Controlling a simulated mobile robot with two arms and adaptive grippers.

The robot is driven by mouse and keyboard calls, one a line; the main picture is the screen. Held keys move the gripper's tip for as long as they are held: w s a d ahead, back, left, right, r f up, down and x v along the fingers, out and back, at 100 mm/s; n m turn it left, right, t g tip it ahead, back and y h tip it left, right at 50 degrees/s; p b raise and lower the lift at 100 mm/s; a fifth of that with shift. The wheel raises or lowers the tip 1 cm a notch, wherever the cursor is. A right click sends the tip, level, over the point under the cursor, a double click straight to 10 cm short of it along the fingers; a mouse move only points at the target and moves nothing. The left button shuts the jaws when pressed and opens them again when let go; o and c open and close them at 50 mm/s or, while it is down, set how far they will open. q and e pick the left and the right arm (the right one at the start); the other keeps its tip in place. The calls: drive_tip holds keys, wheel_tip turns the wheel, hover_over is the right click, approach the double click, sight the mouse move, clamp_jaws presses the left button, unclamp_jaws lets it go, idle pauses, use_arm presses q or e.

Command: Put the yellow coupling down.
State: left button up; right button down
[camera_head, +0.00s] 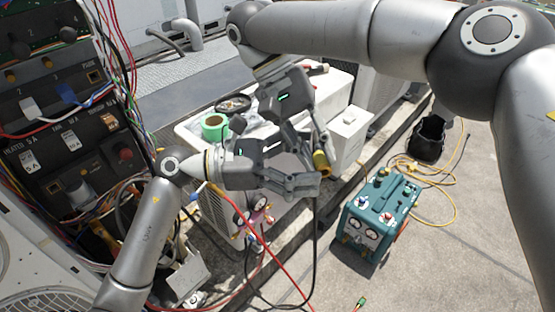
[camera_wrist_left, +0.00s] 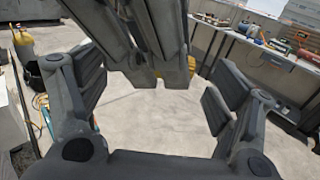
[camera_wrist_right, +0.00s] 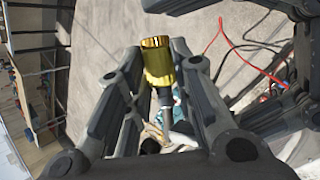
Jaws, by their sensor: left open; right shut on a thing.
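The yellow coupling (camera_head: 321,164) is a short brassy cylinder at the end of my right gripper (camera_head: 313,150) in the head view. In the right wrist view the coupling (camera_wrist_right: 157,62) stands out between the tips of the right fingers, which are shut on it.
A teal machine (camera_head: 378,215) and a black bag (camera_head: 429,137) stand on the concrete. An open electrical panel (camera_head: 60,100) is at left. Red and black hoses hang below the grippers.

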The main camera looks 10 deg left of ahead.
use_arm(q)
drive_tip(key=shift+x, duration=0.85)
drive_tip(key=c, duration=1)
drive_tip(key=o, duration=1)
